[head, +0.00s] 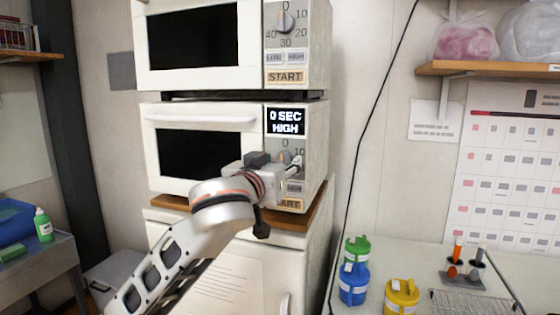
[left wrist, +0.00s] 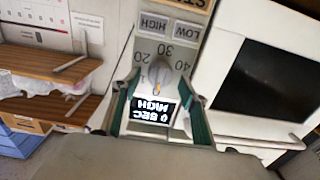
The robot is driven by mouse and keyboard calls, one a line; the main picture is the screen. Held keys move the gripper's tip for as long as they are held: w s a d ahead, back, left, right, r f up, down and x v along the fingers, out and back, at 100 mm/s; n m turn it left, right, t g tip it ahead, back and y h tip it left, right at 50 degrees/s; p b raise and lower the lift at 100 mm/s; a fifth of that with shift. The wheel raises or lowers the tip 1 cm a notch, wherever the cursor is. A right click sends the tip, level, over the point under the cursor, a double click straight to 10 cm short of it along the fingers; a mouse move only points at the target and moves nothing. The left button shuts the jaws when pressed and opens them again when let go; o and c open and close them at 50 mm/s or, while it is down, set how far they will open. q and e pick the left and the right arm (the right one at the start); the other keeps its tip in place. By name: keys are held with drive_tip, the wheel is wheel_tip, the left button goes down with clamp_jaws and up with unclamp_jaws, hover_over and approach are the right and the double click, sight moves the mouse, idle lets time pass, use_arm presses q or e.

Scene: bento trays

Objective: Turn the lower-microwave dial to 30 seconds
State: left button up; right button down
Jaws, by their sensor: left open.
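The lower microwave (head: 205,120) is white, with a dark door window and a control panel on its right. Its display (head: 286,121) reads "0 SEC HIGH", and the display shows upside down in the left wrist view (left wrist: 152,109). The lower dial (left wrist: 159,75) is a grey knob ringed by numbers, with 20, 30 and 40 readable. My left gripper (head: 291,168) is at the panel and hides much of the dial in the head view. In the left wrist view the green-padded fingers (left wrist: 160,110) are apart, one on each side of the panel; contact with the dial cannot be told.
The upper microwave (head: 250,78) sits above, with its own dial (head: 285,21). The START button of the lower one is partly covered by my arm. Right of it are a hanging black cable (head: 364,130) and a counter with green, blue and yellow jars (head: 402,298).

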use_arm(q)
drive_tip(key=shift+w, duration=0.25)
drive_tip(key=c, duration=1.1)
